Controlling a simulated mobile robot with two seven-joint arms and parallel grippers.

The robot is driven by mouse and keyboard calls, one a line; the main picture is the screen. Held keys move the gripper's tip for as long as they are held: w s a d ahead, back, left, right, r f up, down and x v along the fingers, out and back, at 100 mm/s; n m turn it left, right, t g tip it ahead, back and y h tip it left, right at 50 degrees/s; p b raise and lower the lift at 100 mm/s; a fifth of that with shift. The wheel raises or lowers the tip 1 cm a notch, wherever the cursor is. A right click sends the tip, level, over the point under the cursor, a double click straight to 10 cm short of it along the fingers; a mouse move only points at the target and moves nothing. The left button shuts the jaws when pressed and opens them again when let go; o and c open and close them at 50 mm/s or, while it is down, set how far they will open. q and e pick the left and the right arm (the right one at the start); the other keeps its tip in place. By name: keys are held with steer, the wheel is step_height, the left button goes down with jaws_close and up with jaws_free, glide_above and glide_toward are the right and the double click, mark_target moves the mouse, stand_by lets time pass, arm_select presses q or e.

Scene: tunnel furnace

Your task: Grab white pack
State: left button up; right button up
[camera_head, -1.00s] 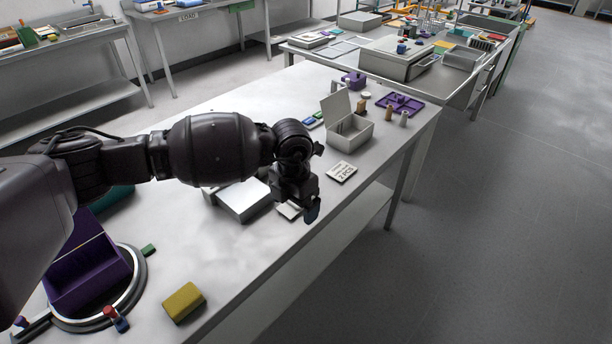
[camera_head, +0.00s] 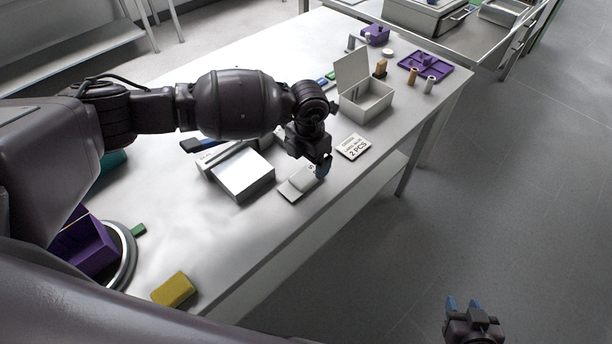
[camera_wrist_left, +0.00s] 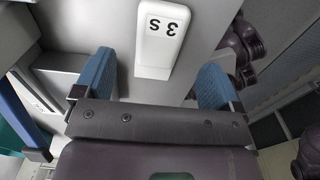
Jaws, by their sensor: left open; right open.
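In the left wrist view the white pack (camera_wrist_left: 160,42) shows dark marks like "3 S" upside down. There, the two blue fingers of my left gripper (camera_wrist_left: 155,82) are spread wide, and the pack lies ahead of the gap between them, slightly right of its middle. No finger visibly touches it. My right gripper (camera_head: 464,305) is open and empty, low over the floor at the bottom right.
A grey and white device (camera_head: 240,172) stands just left of the pack. A yellow block (camera_head: 173,289) lies near the front edge. A purple tray (camera_head: 425,67) is farther back.

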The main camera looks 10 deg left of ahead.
mark_target(306, 175)
arm_select(q)
steer(key=shift+s+f, duration=0.15)
steer(key=shift+f, duration=0.5)
steer(key=f, duration=0.3)
steer(key=shift+s+a+f+p, duration=0.15)
steer(key=shift+a+p, duration=0.05)
steer(key=shift+p, duration=0.2)
steer(key=shift+f, duration=0.4)
arm_select(e)
steer(key=shift+w+r, duration=0.55)
steer(key=shift+r, duration=0.25)
arm_select(q)
steer(key=c, duration=1)
steer(key=shift+c, duration=0.2)
arm_select(e)
steer(key=shift+s+f, duration=0.3)
steer(key=shift+s, duration=0.15)
arm_select(q)
steer(key=shift+r, duration=0.1)
